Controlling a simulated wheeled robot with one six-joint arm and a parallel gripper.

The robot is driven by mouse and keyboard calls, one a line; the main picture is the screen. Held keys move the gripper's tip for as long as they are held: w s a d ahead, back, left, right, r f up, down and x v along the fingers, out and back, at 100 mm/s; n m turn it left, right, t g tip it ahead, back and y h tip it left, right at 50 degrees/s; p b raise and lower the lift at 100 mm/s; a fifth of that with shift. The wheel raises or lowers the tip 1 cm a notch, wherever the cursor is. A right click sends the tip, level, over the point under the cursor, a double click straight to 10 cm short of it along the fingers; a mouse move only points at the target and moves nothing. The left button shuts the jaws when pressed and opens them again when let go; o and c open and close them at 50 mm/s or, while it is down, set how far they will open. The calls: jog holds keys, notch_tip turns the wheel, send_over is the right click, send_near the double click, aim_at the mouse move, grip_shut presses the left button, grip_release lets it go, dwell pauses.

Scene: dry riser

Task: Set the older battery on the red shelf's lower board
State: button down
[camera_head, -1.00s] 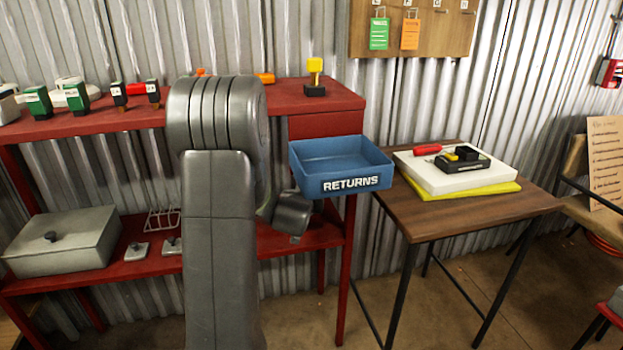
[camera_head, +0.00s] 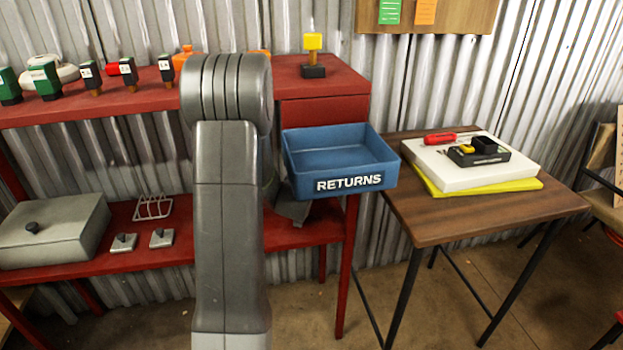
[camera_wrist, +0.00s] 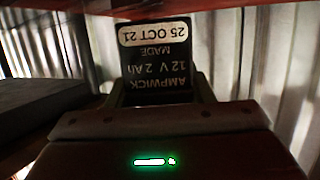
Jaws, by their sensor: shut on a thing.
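My gripper (camera_wrist: 160,92) is shut on a dark battery (camera_wrist: 156,68), seen in the wrist view. The battery's label reads upside down there: Ampwick, 12 V 2 Ah, made 25 Oct 21. No second battery date is legible, so I cannot compare ages. The red shelf stands at left and centre in the head view. Its lower board (camera_head: 300,236) runs behind my arm, with bare red at its right end. My arm hides most of my gripper and the battery there. I cannot tell whether the battery touches the board.
A grey lidded box (camera_head: 55,235), a wire rack (camera_head: 153,208) and two small knobbed pieces stand on the lower board. Several labelled items line the upper board (camera_head: 335,88). A blue returns tray (camera_head: 340,165) is right of my arm, before a wooden table (camera_head: 440,218).

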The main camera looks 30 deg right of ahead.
jog(key=shift+f+b, duration=0.35)
jog(key=shift+b, duration=0.15)
jog(key=shift+f, duration=0.2)
jog(key=c, duration=0.7)
grip_release()
jog(key=shift+r+p, duration=0.5)
jog(key=shift+r, duration=0.1)
jog(key=p+v, duration=0.2)
jog(key=v, duration=1)
